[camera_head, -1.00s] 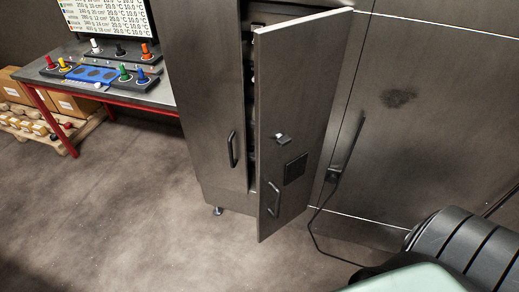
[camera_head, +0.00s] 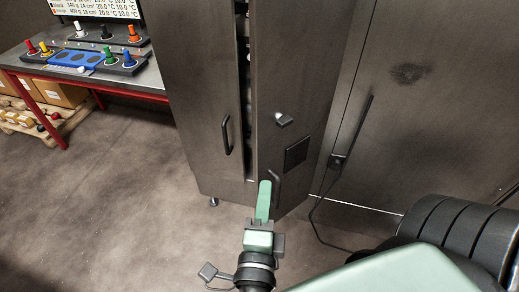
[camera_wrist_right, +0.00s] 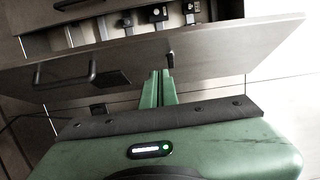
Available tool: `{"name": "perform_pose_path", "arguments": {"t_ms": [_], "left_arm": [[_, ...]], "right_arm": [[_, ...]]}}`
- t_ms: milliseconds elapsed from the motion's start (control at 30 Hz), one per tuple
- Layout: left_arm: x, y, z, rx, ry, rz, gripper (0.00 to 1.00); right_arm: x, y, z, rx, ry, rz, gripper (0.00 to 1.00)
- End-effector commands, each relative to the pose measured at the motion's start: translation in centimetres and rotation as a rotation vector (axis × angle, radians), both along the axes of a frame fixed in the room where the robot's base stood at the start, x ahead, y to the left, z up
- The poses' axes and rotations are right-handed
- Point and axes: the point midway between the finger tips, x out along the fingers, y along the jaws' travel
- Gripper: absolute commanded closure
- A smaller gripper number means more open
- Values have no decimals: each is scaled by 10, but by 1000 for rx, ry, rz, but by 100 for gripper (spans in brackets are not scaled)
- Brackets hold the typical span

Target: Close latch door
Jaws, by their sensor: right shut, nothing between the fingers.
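The grey latch door (camera_head: 312,90) of the tall metal cabinet stands partly open, with a narrow dark gap on its left side. In the right wrist view, the fingers (camera_wrist_right: 161,80) point at the door face (camera_wrist_right: 215,55), with the handle (camera_wrist_right: 65,74) to the left. I cannot tell whether they touch the door. My left gripper is out of view.
The cabinet's left door (camera_head: 200,100) is shut and has its own handle (camera_head: 226,135). A table (camera_head: 145,82) with coloured pegs and a screen stands at the left, with boxes (camera_head: 65,95) on a pallet beneath. Floor in front is clear.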

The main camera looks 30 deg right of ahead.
Motion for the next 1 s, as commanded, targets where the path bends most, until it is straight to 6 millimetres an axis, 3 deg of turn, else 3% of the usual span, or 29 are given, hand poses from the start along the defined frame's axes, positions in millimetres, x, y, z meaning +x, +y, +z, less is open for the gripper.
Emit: {"name": "perform_pose_path", "arguments": {"t_ms": [167, 600, 800, 1000], "left_arm": [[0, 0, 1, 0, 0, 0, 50], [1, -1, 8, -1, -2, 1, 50], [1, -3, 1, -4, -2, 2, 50], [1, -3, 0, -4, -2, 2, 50]], "right_arm": [[10, -12, 2, 11, -4, -11, 100], [80, -68, 3, 8, -7, -7, 100], [106, -64, 1, 9, -5, -8, 100], [114, -63, 1, 9, -2, -7, 100]]}}
